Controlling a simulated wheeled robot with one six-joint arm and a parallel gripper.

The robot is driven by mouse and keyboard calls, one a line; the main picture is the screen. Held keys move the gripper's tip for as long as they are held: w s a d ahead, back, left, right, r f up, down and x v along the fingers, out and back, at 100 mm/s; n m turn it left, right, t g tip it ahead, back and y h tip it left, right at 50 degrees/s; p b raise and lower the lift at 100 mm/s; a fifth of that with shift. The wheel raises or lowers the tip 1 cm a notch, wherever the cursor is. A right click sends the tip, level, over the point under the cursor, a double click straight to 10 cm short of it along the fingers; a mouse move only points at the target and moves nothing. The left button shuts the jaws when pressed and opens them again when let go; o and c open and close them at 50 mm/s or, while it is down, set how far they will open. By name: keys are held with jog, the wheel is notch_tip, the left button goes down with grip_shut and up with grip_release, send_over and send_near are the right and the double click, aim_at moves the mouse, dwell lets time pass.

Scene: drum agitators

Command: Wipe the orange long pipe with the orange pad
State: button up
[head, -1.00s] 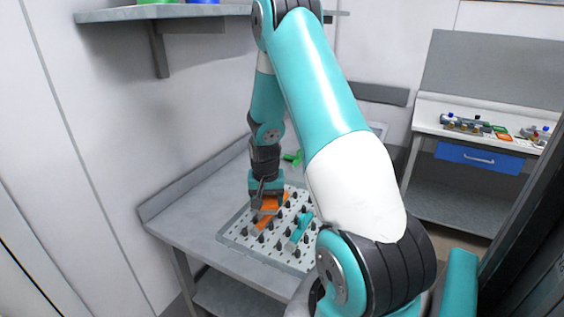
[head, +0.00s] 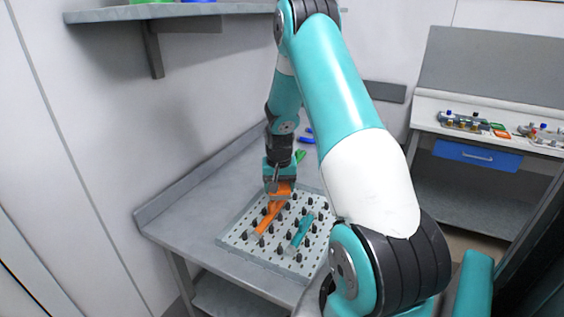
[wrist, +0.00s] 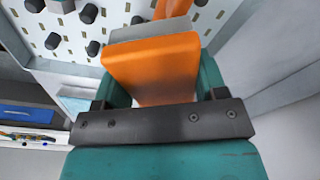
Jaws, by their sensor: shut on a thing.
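My gripper (head: 280,184) is shut on the orange pad (wrist: 152,64), which shows as a thick orange block between the jaws in the wrist view. The orange long pipe (head: 268,218) lies slantwise among the black pegs of a light pegboard (head: 231,243). In the head view, the pad (head: 283,190) is at the pipe's far end. I cannot tell for certain whether they touch. In the wrist view, an end of the pipe (wrist: 173,8) shows just beyond the pad; the rest is hidden.
A teal pipe (head: 302,231) lies on the pegboard to the right. The board rests on a grey table (head: 180,213) with a raised back edge. Green (head: 300,156) and blue (head: 306,139) items lie behind my gripper. A grey shelf (head: 110,15) hangs at the upper left.

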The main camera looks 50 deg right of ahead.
notch_tip(320, 180, up, 2)
jog(key=shift+r, duration=0.25)
jog(key=shift+r+p, duration=2.1)
jog(key=shift+r, duration=0.45)
